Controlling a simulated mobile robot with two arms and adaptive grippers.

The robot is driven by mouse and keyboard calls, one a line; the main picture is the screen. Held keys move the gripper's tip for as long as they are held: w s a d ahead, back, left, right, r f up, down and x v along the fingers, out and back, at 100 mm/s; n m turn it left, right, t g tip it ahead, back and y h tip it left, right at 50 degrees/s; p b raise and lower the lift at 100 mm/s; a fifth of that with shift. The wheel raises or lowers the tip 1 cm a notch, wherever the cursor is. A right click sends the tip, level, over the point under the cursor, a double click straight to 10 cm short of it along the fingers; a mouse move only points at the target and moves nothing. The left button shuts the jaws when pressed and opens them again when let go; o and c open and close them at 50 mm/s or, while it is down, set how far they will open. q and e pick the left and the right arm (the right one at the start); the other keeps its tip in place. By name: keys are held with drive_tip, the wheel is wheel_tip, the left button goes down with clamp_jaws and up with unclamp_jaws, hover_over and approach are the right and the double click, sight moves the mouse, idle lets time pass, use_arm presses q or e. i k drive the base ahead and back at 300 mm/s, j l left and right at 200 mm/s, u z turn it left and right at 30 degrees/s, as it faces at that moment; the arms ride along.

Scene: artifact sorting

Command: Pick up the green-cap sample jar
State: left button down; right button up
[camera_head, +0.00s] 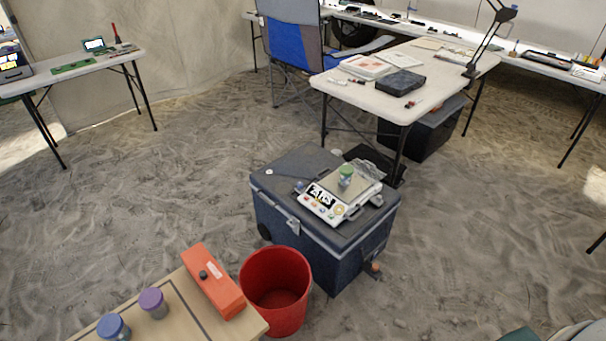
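The green-cap sample jar (346,176) stands upright on the pan of a white digital scale (325,206). The scale rests on the lid of a dark blue cooler box (282,181). Two other jars, one with a purple cap (153,302) and one with a blue cap (113,326), stand on a wooden table (186,327) at the lower left. Neither of my grippers shows in the head view.
An orange box (213,281) lies on the wooden table's far side. A red bucket (276,287) stands between that table and the cooler. A white folding table (404,97) and a blue chair (297,54) stand behind. Sandy floor left of the cooler is clear.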

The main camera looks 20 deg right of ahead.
sight(345, 181)
drive_tip(key=i+l+u, duration=0.1)
drive_tip(key=l+u, duration=0.25)
drive_tip(key=l, duration=0.2)
drive_tip(key=l+u, duration=0.35)
drive_tip(key=l, duration=0.2)
drive_tip(key=l+u, duration=0.35)
drive_tip(key=l, duration=0.25)
